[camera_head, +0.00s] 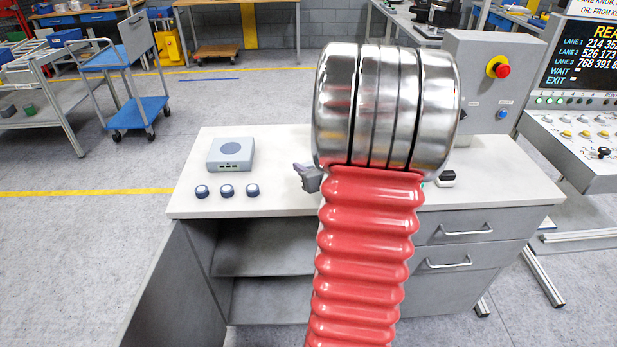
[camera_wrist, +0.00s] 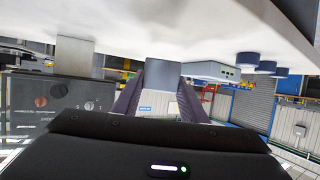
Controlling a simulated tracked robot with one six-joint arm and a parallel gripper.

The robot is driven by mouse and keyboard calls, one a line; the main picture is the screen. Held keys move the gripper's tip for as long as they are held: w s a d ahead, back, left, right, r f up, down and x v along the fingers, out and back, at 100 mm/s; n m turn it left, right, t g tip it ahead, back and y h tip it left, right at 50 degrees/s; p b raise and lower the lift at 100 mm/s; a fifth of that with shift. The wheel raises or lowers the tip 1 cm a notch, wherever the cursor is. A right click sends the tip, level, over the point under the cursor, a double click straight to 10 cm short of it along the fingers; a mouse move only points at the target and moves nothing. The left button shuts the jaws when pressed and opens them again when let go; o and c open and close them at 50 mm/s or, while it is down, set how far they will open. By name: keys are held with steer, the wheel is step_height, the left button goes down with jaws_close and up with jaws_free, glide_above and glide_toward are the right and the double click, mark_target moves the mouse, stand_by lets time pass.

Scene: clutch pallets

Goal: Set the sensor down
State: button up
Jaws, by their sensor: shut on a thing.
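My gripper (camera_head: 308,177) is low over the white tabletop and mostly hidden behind my red arm in the head view. In the wrist view its two dark purple fingers (camera_wrist: 162,88) are shut on a plain grey block, which I take to be the sensor (camera_wrist: 163,74). The block's far end is close to the tabletop, which fills the top of this view. I cannot tell whether it touches. The sensor is hidden in the head view.
The white-topped workbench (camera_head: 285,200) carries a grey box (camera_head: 231,153) and three round dark knobs (camera_head: 227,190) at left. A small black-and-white item (camera_head: 447,178) and a grey control box with a red button (camera_head: 490,85) stand at right. The tabletop between the grey box and my gripper is clear.

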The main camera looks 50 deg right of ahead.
steer(key=shift+f, duration=2.1)
steer(key=o, duration=1)
steer(key=shift+f, duration=0.1)
steer(key=shift+s+a+r, duration=0.1)
steer(key=shift+s+r, duration=0.15)
steer(key=shift+s, duration=0.05)
steer(key=v, duration=1.1)
steer(key=shift+s+a+r, duration=0.1)
steer(key=shift+r, duration=0.05)
